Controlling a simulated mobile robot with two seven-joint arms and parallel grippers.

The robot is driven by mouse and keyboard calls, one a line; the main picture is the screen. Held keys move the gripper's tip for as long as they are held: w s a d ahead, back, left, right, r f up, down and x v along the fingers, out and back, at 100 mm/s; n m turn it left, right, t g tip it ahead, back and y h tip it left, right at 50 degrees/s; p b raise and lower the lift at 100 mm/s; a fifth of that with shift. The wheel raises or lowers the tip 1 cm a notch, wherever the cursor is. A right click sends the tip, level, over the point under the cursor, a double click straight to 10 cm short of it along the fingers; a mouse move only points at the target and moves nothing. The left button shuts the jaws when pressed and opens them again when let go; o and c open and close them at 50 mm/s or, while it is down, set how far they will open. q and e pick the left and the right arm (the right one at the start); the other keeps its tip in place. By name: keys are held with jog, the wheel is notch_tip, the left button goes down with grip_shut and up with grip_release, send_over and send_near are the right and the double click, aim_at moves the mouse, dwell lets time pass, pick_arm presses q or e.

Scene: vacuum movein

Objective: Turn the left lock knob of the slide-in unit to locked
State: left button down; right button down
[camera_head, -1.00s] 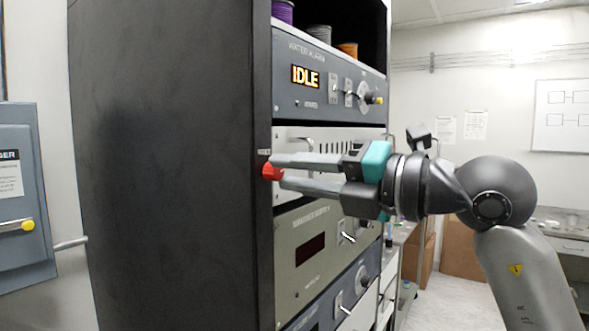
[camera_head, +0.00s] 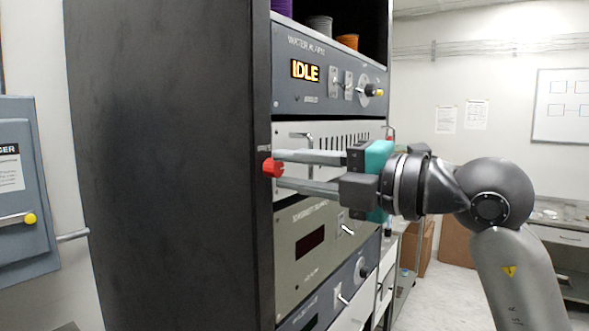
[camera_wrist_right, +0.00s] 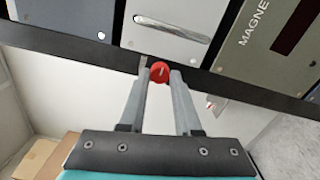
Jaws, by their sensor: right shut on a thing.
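The left lock knob (camera_head: 273,168) is red and sits at the left edge of the white slide-in unit (camera_head: 292,140), on the rack's front. My right gripper (camera_head: 277,170) reaches in from the right, with its two fingertips at the knob, one above and one below. In the right wrist view the red knob (camera_wrist_right: 160,71) shows between the tips of my right gripper (camera_wrist_right: 160,74), which is shut on it. A thin pale line marks the knob's face there. The knob's lock label is too small to read. My left gripper is not in view.
The dark rack side (camera_head: 170,170) stands left of the knob. An alarm panel (camera_head: 315,100) reading IDLE is above the unit, and a grey-green panel (camera_head: 300,260) is below. A grey wall box (camera_head: 22,245) with a yellow-tipped handle is at far left. The right side has open floor.

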jog(key=c, duration=0.6)
grip_release()
jog(key=shift+d, duration=0.1)
jog(key=b+v, duration=0.4)
jog(key=v, duration=1.1)
